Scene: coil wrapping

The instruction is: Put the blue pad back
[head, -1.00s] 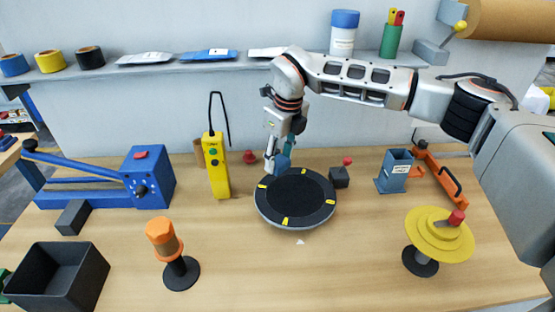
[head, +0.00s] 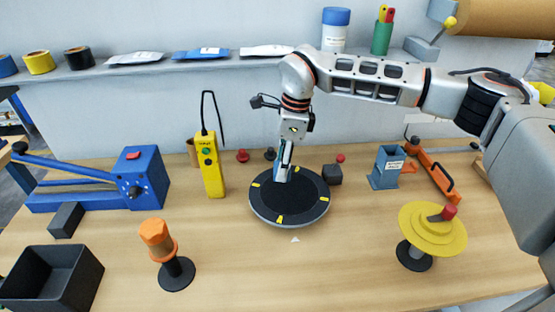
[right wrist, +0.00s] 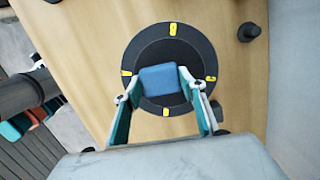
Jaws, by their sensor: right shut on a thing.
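My right gripper (head: 283,175) is shut on the blue pad and hangs over the black round turntable (head: 303,196), which has yellow marks on its rim. In the right wrist view the blue pad (right wrist: 165,84) is a small square block between the fingertips, in front of the turntable's dark disc (right wrist: 190,55). In the head view the fingers mostly hide the pad. I cannot tell whether the pad touches the disc. My left gripper is not in view.
A yellow control box (head: 211,168) stands left of the turntable, a dark block (head: 333,174) and a blue-grey holder (head: 387,168) right of it. An orange-handled tool (head: 160,240) and a yellow disc stand (head: 432,232) are nearer. The front middle of the table is clear.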

